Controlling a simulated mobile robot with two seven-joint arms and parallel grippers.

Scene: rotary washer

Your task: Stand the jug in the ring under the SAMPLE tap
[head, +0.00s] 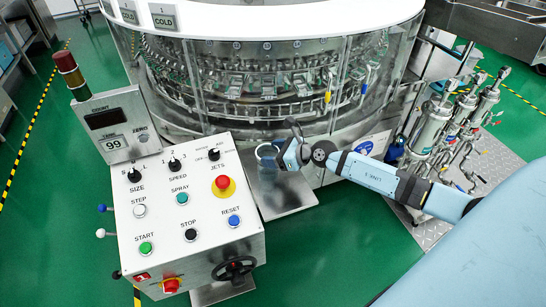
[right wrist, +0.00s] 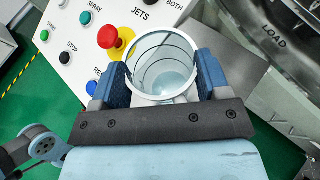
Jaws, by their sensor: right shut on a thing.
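The jug (right wrist: 161,72) is clear with a pale rim, and I look down into its open top in the right wrist view. It sits between the two blue fingers of my right gripper (right wrist: 164,88), which is shut on it. In the head view the jug (head: 266,153) shows just left of my right gripper (head: 281,154), in front of the washer and above a grey metal shelf (head: 290,196). I cannot tell whether its base touches the shelf. The ring and the SAMPLE tap cannot be made out. My left gripper is not in view.
The control panel (head: 185,262) with its buttons and red stop knob (head: 222,183) stands close to the left of the jug. The round washer (head: 260,85) is behind. Filter housings with valves (head: 432,130) stand to the right. Green floor (head: 330,260) is clear in front.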

